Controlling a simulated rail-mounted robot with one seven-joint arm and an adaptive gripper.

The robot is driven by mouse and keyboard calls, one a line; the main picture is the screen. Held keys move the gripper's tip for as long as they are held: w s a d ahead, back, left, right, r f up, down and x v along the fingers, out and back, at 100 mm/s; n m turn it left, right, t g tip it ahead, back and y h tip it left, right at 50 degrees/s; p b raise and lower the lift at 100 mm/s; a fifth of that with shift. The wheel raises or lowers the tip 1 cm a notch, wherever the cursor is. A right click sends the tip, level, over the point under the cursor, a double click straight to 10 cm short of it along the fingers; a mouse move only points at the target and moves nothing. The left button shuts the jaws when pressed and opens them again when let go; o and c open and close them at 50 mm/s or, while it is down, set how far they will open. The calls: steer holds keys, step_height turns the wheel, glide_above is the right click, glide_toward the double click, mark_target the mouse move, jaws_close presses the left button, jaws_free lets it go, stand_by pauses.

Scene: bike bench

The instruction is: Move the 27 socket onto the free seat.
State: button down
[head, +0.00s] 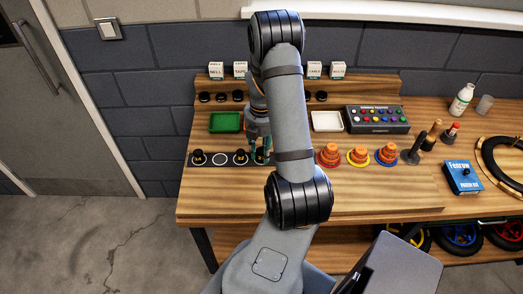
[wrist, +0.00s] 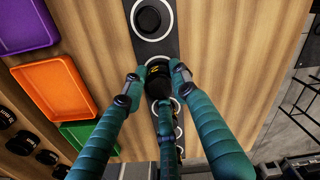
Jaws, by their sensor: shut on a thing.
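My gripper (wrist: 157,78) is shut on a black socket (wrist: 158,70) with a yellow mark, too small to read surely. In the head view my gripper (head: 260,152) is at the dark seat strip (head: 209,164), partly behind my arm. Whether the socket touches the strip I cannot tell. An empty white-ringed seat (head: 220,159) lies left of my gripper, between two black sockets, one at the left end (head: 198,158) and one nearer my gripper (head: 241,158). In the wrist view another black socket (wrist: 149,19) stands in a ringed seat above the held one.
A green tray (head: 226,122) lies behind the strip; orange (wrist: 55,88) and purple (wrist: 27,27) trays show in the wrist view. A white tray (head: 327,121), a button box (head: 377,119) and orange stacked cones (head: 328,155) stand to the right. Bare wood lies in front of the strip.

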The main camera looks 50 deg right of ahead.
mark_target(261, 151)
steer(key=shift+f, duration=0.15)
steer(key=c, duration=1.4)
jaws_free()
steer(key=shift+o, duration=0.2)
step_height(261, 151, up, 12)
steer(key=shift+r, duration=0.25)
